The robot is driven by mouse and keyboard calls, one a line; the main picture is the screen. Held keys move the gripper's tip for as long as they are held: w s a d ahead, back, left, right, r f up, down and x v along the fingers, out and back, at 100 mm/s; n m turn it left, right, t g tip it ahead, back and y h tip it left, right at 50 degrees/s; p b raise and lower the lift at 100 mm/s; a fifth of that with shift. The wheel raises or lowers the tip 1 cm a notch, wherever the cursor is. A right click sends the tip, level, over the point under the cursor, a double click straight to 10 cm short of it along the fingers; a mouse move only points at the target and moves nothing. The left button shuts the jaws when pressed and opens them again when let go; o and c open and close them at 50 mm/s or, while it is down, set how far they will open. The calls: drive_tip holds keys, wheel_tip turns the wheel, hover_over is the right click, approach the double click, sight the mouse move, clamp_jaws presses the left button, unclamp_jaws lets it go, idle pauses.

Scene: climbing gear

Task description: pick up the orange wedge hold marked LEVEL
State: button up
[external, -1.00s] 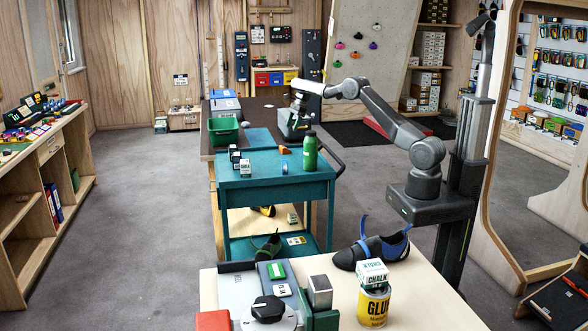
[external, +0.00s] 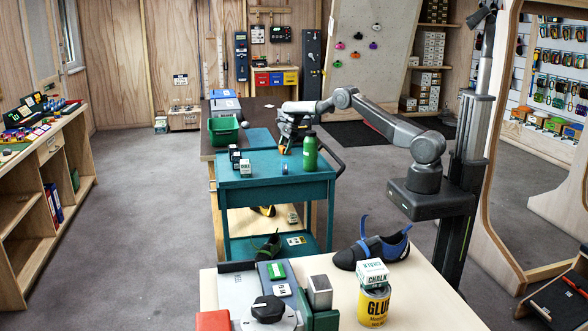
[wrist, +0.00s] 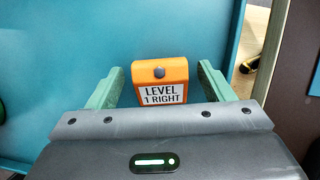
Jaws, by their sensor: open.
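The orange wedge hold (wrist: 160,72) has a dark bolt in its face and a white label reading "LEVEL 1 RIGHT". It rests on the teal cart top (wrist: 65,60) in the wrist view. My gripper (wrist: 160,84) is open, with one green finger on each side of the hold and a visible gap on both sides. The lower part of the hold is hidden behind my gripper body. In the external view my gripper (external: 286,140) is down at the far edge of the teal cart, and the hold is mostly hidden there.
A green bottle (external: 310,151) stands close to the right of my gripper. Small labelled boxes (external: 245,168) and a tape roll (external: 285,166) are on the teal cart. The cart's front middle is clear.

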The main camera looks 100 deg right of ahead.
drive_tip(key=c, duration=1.1)
